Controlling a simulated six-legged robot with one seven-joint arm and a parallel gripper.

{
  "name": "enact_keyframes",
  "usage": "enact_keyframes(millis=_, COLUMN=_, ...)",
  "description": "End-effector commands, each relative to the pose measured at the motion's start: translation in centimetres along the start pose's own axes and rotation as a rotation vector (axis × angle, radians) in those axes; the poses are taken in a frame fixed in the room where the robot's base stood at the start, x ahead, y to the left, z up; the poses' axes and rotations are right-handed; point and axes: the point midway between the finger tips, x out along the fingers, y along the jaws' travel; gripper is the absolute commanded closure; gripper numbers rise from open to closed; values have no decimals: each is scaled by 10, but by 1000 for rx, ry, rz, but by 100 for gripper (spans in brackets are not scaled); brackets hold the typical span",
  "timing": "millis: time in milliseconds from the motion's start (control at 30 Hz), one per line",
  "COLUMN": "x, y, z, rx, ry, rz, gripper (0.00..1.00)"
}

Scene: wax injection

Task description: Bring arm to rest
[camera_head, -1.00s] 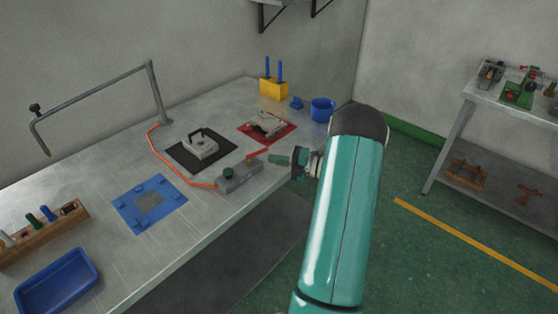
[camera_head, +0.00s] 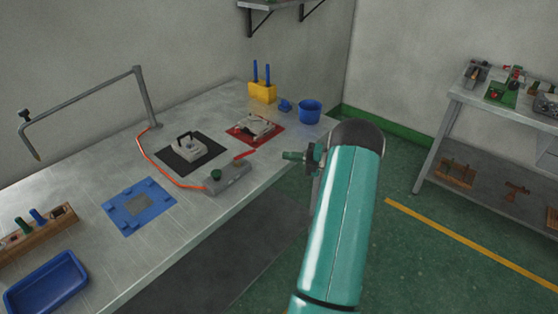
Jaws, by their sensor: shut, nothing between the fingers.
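My teal arm (camera_head: 342,230) reaches up from the bottom of the view, right of the workbench (camera_head: 225,228). Its dark elbow end is at the top. My gripper (camera_head: 309,158) shows only in part to the left of the elbow, as a small dark and teal piece just off the bench's front edge. It is shut and holds nothing. The fingertips are hard to make out, and the forearm is mostly hidden behind the near link.
On the bench are a mould on a black mat (camera_head: 190,153), another on a red mat (camera_head: 252,130), a grey foot-like unit (camera_head: 228,180) with an orange cable, a blue fixture (camera_head: 138,207), a blue cup (camera_head: 310,112) and a blue tray (camera_head: 45,284). Open green floor (camera_head: 420,260) lies right.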

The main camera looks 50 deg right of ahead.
Motion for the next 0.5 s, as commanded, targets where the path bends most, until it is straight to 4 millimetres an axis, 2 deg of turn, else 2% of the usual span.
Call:
enact_keyframes(millis=133, x=-10, y=-1, z=6, rx=0, ry=-1, rz=-1, gripper=100)
enact_keyframes(millis=500, x=-13, y=0, z=6, rx=0, ry=-1, rz=-1, gripper=100)
